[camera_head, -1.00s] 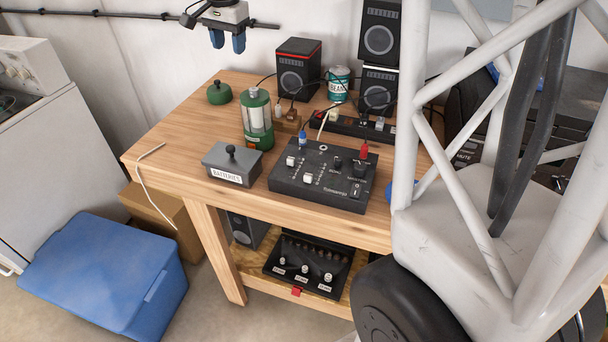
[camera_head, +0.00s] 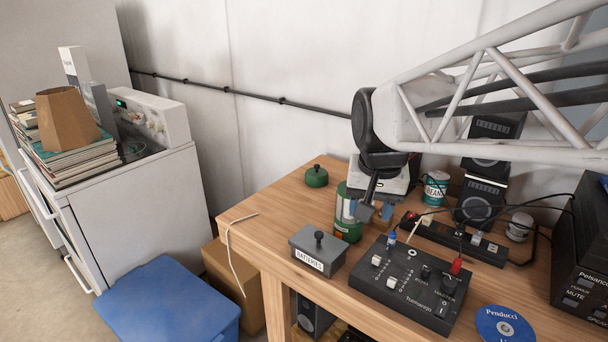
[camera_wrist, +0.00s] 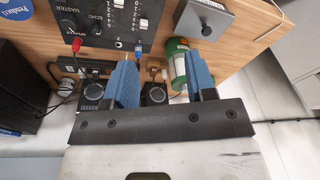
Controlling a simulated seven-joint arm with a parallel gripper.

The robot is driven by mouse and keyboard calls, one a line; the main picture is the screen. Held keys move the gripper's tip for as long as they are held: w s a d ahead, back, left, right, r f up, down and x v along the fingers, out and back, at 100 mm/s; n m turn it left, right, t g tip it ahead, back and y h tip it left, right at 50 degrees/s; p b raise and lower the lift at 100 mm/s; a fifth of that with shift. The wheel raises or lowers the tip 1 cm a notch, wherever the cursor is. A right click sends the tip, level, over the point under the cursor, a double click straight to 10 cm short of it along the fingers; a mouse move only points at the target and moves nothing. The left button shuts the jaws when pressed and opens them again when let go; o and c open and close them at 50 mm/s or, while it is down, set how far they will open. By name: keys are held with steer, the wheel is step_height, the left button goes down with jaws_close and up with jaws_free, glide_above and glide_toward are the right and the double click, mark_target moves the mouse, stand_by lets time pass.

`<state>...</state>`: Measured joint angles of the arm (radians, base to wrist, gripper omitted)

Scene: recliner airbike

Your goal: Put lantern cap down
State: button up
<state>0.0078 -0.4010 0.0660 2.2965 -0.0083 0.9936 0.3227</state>
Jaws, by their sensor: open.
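The green lantern cap (camera_head: 317,176), domed with a small dark knob, sits upright on the wooden table at its back left in the head view. The lantern body (camera_head: 348,215), a green cylinder with a clear middle, stands to the right and in front of it, partly behind my arm. My gripper (camera_wrist: 163,78) is open in the wrist view, with nothing between its two blue fingers. The lantern (camera_wrist: 178,65) shows beyond the fingers there. In the head view my gripper (camera_head: 380,216) is partly hidden by my wrist, right of the lantern and apart from the cap.
A grey battery box (camera_head: 318,250) and a black mixer (camera_head: 408,285) stand at the table's front. A bean can (camera_head: 436,189), a power strip (camera_head: 455,238) and speakers (camera_head: 480,200) crowd the right rear. Table around the cap is clear. A blue bin (camera_head: 170,305) stands left, below.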

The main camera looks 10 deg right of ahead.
steer(key=s+f+n, duration=0.1)
steer(key=s+f, duration=0.2)
steer(key=s, duration=0.4)
steer(key=s+f+n, duration=0.2)
steer(key=s+f, duration=0.1)
steer(key=s, duration=0.3)
steer(key=shift+s+f+n, duration=0.25)
steer(key=shift+s+n, duration=0.05)
steer(key=shift+s, duration=0.05)
